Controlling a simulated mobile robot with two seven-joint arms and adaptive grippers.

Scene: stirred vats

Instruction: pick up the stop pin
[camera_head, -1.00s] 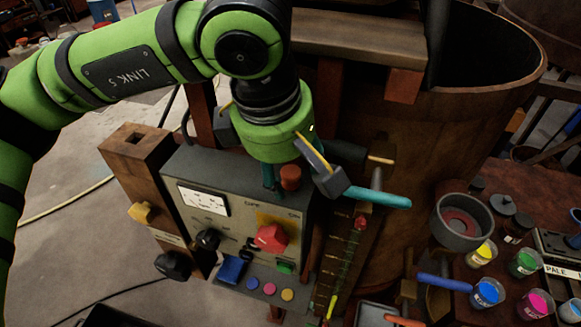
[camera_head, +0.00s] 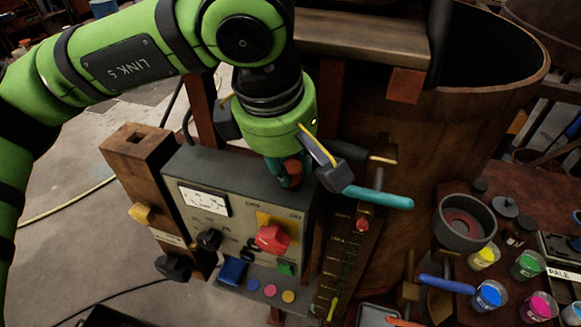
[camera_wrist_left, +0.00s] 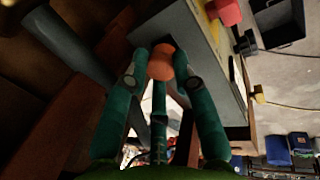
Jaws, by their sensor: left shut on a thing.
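The stop pin, as far as I can tell, is the reddish-orange round-headed piece (camera_head: 291,175) at the top edge of the grey control box. My left gripper (camera_head: 288,165) points down over the box with its teal fingers shut on this piece. In the left wrist view the orange head (camera_wrist_left: 161,62) sits between the teal fingertips, with the box beside it. The pin's lower part is hidden, and I cannot tell whether it is clear of the box. My right gripper is not in view.
The grey control box (camera_head: 190,230) carries a red knob (camera_head: 272,238), a dial and coloured buttons. A wooden post (camera_head: 137,165) stands left of it. A large brown vat (camera_head: 440,130) is behind on the right. Paint cups and a grey bowl (camera_head: 465,222) stand on the right-hand table.

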